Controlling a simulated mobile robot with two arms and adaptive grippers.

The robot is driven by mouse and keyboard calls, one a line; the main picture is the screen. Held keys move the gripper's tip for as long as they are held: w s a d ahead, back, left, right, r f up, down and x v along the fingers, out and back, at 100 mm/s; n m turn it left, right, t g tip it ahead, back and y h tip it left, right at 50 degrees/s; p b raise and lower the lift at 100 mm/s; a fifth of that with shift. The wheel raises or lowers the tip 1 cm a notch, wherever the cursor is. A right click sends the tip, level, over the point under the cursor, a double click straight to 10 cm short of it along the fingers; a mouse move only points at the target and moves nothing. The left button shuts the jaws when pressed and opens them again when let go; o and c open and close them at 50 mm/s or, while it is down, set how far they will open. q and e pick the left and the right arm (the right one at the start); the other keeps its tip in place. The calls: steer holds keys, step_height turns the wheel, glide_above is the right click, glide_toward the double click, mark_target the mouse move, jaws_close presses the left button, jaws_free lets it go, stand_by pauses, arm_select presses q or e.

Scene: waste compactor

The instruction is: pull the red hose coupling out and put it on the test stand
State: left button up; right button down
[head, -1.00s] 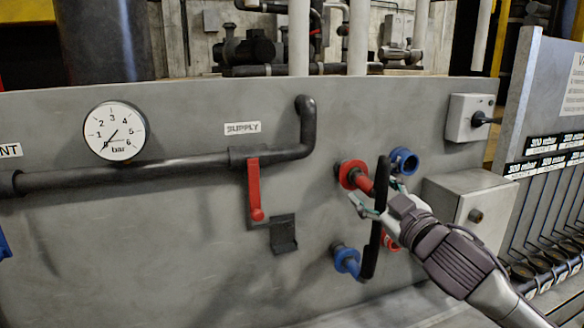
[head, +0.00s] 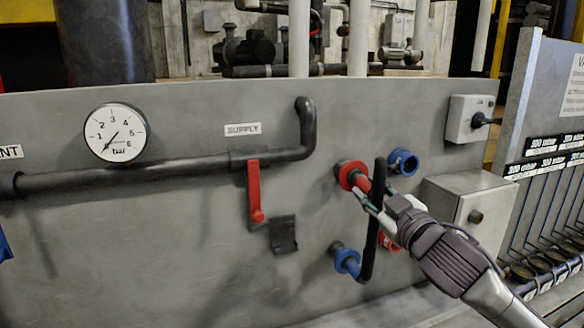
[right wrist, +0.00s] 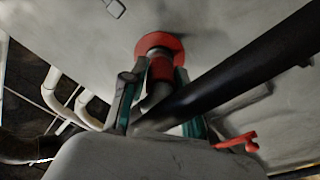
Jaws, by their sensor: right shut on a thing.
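The red hose coupling (head: 362,183) sits in the red-flanged port on the grey panel, with the flange (right wrist: 172,44) behind it. My right gripper (head: 372,196) is shut on the coupling. In the right wrist view the coupling (right wrist: 158,72) lies between the two fingers of my right gripper (right wrist: 155,88). A black hose (head: 373,238) runs down from the coupling to a blue coupling (head: 346,260) at the lower left. The hose crosses in front of the fingers and partly hides the grip. I cannot tell which part is the test stand. My left gripper is not in view.
An open blue port (head: 403,162) is just right of the coupling. A red port (head: 389,243) is below, partly hidden by my gripper. A grey box (head: 470,203) stands close on the right. A red lever (head: 254,190) and a dark bracket (head: 283,235) are left.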

steer(key=shift+s+d, duration=0.1)
steer(key=shift+s, duration=0.05)
steer(key=shift+s+d+r, duration=0.1)
steer(key=shift+s, duration=0.1)
stand_by(0.3)
steer(key=shift+s, duration=0.1)
steer(key=shift+v, duration=0.95)
steer(key=shift+r+v, duration=0.2)
steer(key=shift+v, duration=1.85)
